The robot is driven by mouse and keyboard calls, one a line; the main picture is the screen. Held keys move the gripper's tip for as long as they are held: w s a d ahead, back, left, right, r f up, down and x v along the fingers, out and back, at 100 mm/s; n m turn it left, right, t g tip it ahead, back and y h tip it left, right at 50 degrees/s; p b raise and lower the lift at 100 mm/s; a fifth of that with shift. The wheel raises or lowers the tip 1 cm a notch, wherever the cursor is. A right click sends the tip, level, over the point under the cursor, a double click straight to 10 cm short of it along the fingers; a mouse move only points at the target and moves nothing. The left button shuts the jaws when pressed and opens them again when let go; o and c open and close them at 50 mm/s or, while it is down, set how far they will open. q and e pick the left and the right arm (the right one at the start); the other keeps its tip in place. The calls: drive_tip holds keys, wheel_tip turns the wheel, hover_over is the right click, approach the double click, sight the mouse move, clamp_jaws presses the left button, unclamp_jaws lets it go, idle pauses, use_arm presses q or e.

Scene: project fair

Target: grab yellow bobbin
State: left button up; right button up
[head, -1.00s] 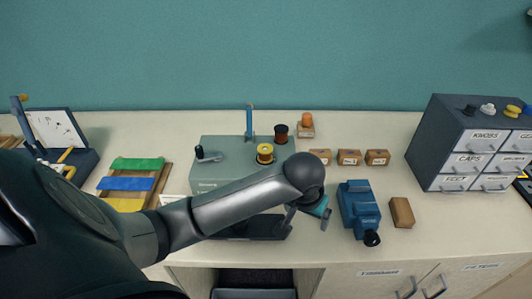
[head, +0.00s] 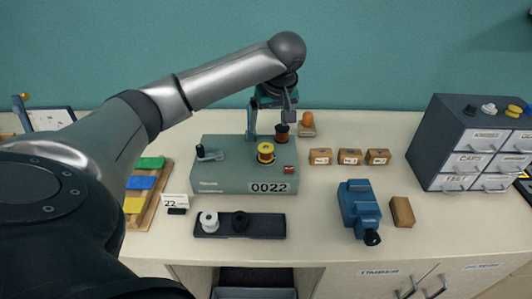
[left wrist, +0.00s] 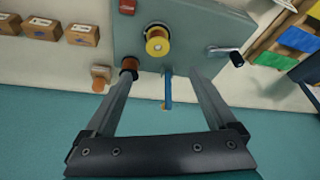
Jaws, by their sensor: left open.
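The yellow bobbin (head: 265,152) sits upright on top of the grey-green winder box (head: 215,178). In the left wrist view the yellow bobbin (left wrist: 158,46) is beyond the fingertips, between their lines. My left gripper (head: 277,110) is open and empty, above the back edge of the box, behind the yellow bobbin. In the left wrist view my left gripper (left wrist: 161,78) has one fingertip close to the dark brown bobbin (left wrist: 129,64); I cannot tell whether they touch. My right gripper is not in view.
A blue post (left wrist: 168,88) stands between the fingers' lines in the wrist view. A crank (head: 207,154) and red button (head: 289,169) are on the box. A black tray (head: 262,230) with white and black bobbins lies in front. A blue vise (head: 358,205) stands right.

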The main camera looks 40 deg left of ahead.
use_arm(q)
hover_over(266, 148)
drive_tip(key=f, duration=0.4)
drive_tip(key=s+d+f, duration=0.1)
drive_tip(key=f, duration=0.1)
drive_tip(key=shift+f+b, duration=0.35)
drive_tip(key=shift+f, duration=0.05)
drive_tip(key=shift+d+b+x, duration=0.15)
drive_tip(key=shift+b+x, duration=0.05)
drive_tip(key=shift+x, duration=1.15)
drive_tip(key=shift+d+b+x, duration=0.2)
drive_tip(key=shift+x, duration=1.2)
drive_tip(key=shift+f, duration=0.1)
drive_tip(key=c, duration=1.4)
